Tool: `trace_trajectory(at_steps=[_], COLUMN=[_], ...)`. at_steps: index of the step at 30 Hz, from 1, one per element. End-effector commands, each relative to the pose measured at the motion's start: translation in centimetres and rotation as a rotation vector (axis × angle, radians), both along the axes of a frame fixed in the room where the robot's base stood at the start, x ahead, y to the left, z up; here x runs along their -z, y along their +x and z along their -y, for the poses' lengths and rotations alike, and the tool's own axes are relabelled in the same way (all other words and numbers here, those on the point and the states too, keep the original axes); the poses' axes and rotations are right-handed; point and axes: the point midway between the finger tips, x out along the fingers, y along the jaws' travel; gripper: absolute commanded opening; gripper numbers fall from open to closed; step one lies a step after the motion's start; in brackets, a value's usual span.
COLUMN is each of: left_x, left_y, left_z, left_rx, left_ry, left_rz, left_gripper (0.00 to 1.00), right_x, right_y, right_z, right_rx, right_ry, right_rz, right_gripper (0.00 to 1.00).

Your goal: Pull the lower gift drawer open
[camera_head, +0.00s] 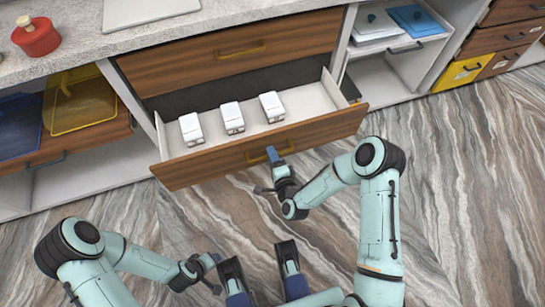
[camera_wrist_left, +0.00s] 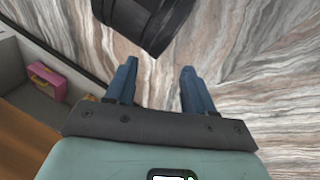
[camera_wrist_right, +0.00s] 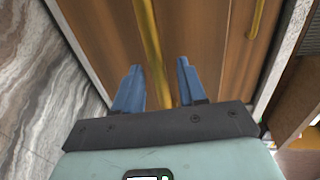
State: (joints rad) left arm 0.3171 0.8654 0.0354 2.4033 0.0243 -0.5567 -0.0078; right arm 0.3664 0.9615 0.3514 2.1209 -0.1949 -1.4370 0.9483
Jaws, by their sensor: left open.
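The lower gift drawer (camera_head: 262,151) is pulled out from the counter in the head view, with its wooden front toward me. Several small white boxes, three of them, stand inside, one of them here (camera_head: 232,118). Its gold handle (camera_head: 252,159) is on the front. My right gripper (camera_head: 273,155) is at this handle. In the right wrist view the gold bar (camera_wrist_right: 151,45) runs between the spread fingers, with a gap visible beside it; contact is unclear. My left gripper (camera_wrist_left: 158,85) is open and empty over the floor, away from the drawer.
The upper drawer (camera_head: 230,50) above is closed. A yellow tray (camera_head: 80,105) and a blue tray (camera_head: 18,125) sit at the left. A red pot (camera_head: 36,38) stands on the counter. An open shelf with blue and white items (camera_head: 415,20) is at the right. Marble-patterned floor (camera_head: 470,180) lies clear at the right.

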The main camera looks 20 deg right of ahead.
Motion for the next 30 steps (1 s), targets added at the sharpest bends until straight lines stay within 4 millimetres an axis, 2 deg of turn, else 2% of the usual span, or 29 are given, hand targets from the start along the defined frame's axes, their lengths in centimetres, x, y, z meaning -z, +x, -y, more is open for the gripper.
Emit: trace_trajectory(at_steps=[5, 8, 21, 25, 30], left_x=[-0.1, -0.4, -2.0, -2.2, -2.3], left_y=[0.0, -0.4, -2.6, -2.9, -3.1], left_z=[0.0, 0.2, 1.3, 1.5, 1.5], left_rx=[0.000, 0.004, 0.029, 0.032, 0.034], left_ry=[0.000, -0.005, -0.034, -0.037, -0.040], left_rz=[-0.001, -0.009, -0.069, -0.077, -0.081], left_gripper=[0.53, 0.53, 0.53, 0.53, 0.53], right_x=[0.0, -0.2, -2.1, -2.4, -2.7], right_y=[-0.3, -1.3, -10.4, -12.1, -13.0], right_z=[0.0, 0.1, 0.3, 0.4, 0.4], right_rx=[0.000, 0.000, -0.001, 0.000, -0.001], right_ry=[0.000, 0.000, 0.002, 0.000, 0.001], right_rz=[-0.001, -0.004, -0.005, -0.004, -0.001], right_gripper=[0.41, 0.41, 0.41, 0.41, 0.41])
